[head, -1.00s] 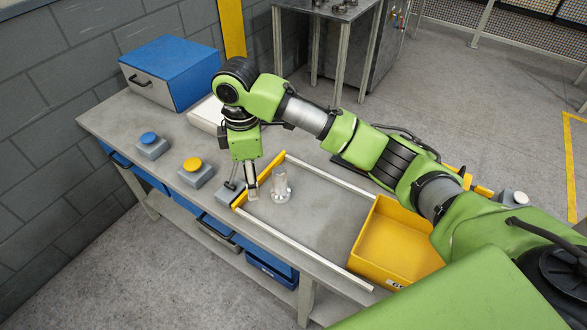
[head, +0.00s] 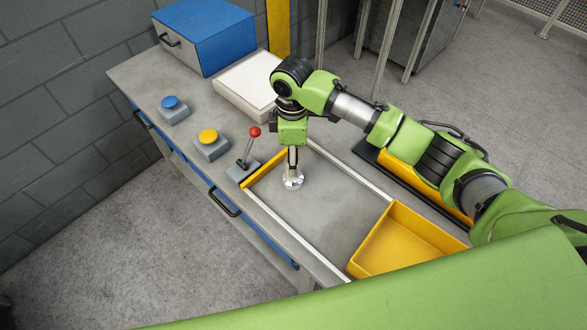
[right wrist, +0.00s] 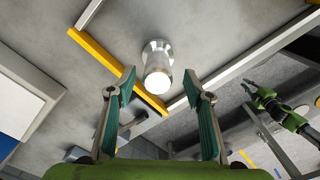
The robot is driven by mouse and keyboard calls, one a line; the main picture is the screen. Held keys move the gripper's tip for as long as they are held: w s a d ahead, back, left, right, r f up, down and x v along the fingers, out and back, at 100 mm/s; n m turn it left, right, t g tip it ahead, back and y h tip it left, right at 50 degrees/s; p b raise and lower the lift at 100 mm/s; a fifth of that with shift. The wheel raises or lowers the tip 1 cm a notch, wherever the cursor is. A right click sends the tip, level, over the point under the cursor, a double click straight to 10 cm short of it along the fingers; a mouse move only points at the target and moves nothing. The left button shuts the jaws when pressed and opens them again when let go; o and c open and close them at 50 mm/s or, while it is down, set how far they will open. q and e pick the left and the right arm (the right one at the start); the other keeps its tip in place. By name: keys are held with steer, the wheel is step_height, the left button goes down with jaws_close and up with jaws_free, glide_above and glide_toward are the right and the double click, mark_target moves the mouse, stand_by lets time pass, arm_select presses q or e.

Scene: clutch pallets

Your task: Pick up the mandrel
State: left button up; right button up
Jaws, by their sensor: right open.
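The mandrel (head: 293,181) is a shiny metal cylinder with a wider flanged base, standing upright on the grey bench inside a low-walled area. My right gripper (head: 292,158) points down directly over it in the head view and hides its upper part. In the right wrist view, the mandrel (right wrist: 157,66) appears beyond the open fingers of my right gripper (right wrist: 160,86), roughly centred between them, with a bright round top. No contact shows. A small green and black arm (right wrist: 280,108) at the right of the right wrist view appears to be mine; its gripper is too small to read.
A yellow bin (head: 400,243) sits at the right end of the walled area. A red-knobbed lever (head: 249,148), a yellow button (head: 208,138) and a blue button (head: 170,103) stand to the left. A white tray (head: 240,98) and a blue cabinet (head: 205,40) are behind.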

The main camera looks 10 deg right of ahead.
mark_target(290, 184)
steer(key=shift+f, duration=0.5)
step_height(290, 184, down, 5)
steer(key=shift+w+d+r+p, duration=0.1)
steer(key=shift+w+r+p, duration=0.05)
steer(key=shift+p, duration=0.7)
arm_select(q)
steer(key=shift+w+d+r, duration=0.2)
steer(key=shift+w+r, duration=0.05)
steer(key=shift+r, duration=0.2)
steer(key=shift+w+d+r, duration=0.2)
steer(key=shift+r, duration=0.25)
arm_select(e)
jaws_close()
